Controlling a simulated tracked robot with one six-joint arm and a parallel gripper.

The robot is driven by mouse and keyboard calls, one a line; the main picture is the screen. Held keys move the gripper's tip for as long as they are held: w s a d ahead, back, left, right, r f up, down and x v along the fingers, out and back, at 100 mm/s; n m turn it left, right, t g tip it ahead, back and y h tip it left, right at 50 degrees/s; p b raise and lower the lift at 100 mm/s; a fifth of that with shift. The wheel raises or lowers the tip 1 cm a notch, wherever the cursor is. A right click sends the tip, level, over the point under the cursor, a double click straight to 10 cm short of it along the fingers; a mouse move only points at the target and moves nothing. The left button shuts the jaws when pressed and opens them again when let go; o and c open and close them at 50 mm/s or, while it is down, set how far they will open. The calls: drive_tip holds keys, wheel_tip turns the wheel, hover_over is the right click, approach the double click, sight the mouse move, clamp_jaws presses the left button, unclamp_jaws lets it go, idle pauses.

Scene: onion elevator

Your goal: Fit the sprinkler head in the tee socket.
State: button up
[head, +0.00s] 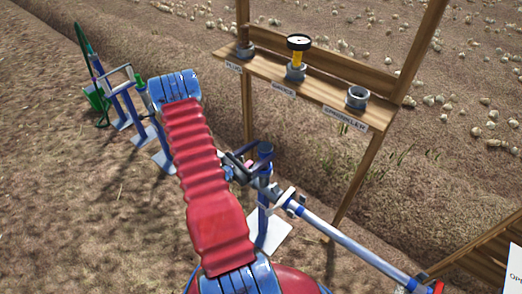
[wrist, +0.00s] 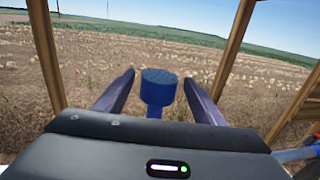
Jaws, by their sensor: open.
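A blue round-topped piece (head: 265,148), which looks like the sprinkler head, stands upright over the pipe fitting on the blue post. In the wrist view the blue piece (wrist: 159,88) shows a wide cap on a narrower stem. My gripper (head: 248,163) is open beside it, with one finger on each side and a visible gap to both. The tee socket (head: 262,181) is on the pipe line below the blue piece; the joint is too small and partly covered to tell how deep it sits. The shelf's sprinkler cup (head: 357,98) looks empty.
A wooden shelf (head: 318,92) behind holds labelled cups; a yellow gauge with a black-rimmed dial (head: 298,50) stands in the middle one. A blue-grey pipe (head: 350,240) runs to the lower right. Blue stands with green fittings (head: 100,95) are at left. Wooden posts flank the wrist view.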

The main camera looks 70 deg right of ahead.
drive_tip(key=v, duration=1.2)
idle(0.3)
drive_tip(key=shift+w, duration=0.1)
idle(0.6)
drive_tip(key=w+a+r+m+y, duration=0.25)
drive_tip(key=a+r+m, duration=0.2)
drive_tip(key=r, duration=0.25)
drive_tip(key=w+a+r+m+y, duration=0.2)
drive_tip(key=a+r+m+y, duration=0.1)
drive_tip(key=a+r, duration=0.35)
drive_tip(key=w+a+r+m+t+y, duration=0.2)
drive_tip(key=a+r+t+y, duration=0.3)
drive_tip(key=a, duration=1)
drive_tip(key=w+a+r+m+t+y, duration=0.2)
drive_tip(key=w+a+r+t+y, duration=0.1)
drive_tip(key=a+r+t, duration=0.7)
drive_tip(key=a+r+y, duration=0.1)
drive_tip(key=a+r, duration=0.2)
drive_tip(key=a, duration=0.3)
drive_tip(key=shift+w+y, duration=0.35)
